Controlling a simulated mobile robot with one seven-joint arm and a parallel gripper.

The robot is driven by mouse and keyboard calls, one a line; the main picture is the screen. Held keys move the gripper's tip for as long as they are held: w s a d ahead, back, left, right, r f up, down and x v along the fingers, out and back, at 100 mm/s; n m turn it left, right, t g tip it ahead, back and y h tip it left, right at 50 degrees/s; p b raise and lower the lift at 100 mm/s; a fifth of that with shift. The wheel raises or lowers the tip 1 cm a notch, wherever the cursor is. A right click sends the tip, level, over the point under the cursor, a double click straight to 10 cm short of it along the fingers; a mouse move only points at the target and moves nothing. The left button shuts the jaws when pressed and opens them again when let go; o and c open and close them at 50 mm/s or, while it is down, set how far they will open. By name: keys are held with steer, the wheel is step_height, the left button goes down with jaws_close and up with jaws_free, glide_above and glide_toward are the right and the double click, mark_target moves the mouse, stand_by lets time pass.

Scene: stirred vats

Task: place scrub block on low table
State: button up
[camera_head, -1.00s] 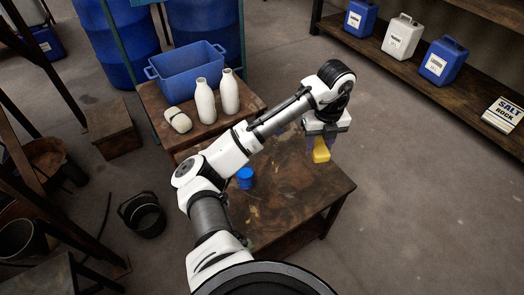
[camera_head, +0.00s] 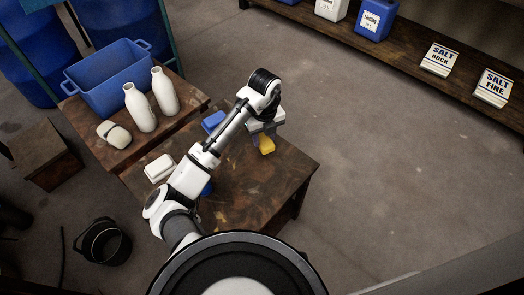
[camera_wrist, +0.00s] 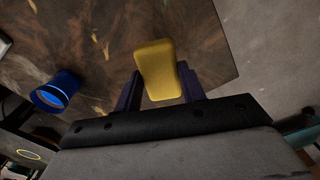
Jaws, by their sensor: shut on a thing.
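A yellow block (camera_head: 266,145), which I take as the scrub block, is held in my gripper (camera_head: 264,135). In the wrist view the block (camera_wrist: 158,68) sits between the two dark fingers of the gripper (camera_wrist: 160,76), which are shut on its sides. A brown wooden table (camera_head: 245,195), seemingly the low table, lies beneath the arm. The block is seen over this table's right part, near its edge. Whether it touches the top cannot be told. My arm hides part of the table top.
A white block-like item (camera_head: 159,168), a blue item (camera_head: 213,121) and a blue cup (camera_wrist: 56,92) are on the table. A neighbouring table holds a blue bin (camera_head: 112,78), two white bottles (camera_head: 140,108) and a pale rounded item (camera_head: 113,134). A black bucket (camera_head: 103,242) stands on the floor.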

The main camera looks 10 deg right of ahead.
mark_target(264, 138)
steer(key=shift+f, duration=3.7)
steer(key=shift+f, duration=0.15)
steer(key=o, duration=1)
steer(key=shift+c, duration=0.2)
step_height(264, 138, up, 12)
steer(key=shift+r, duration=0.2)
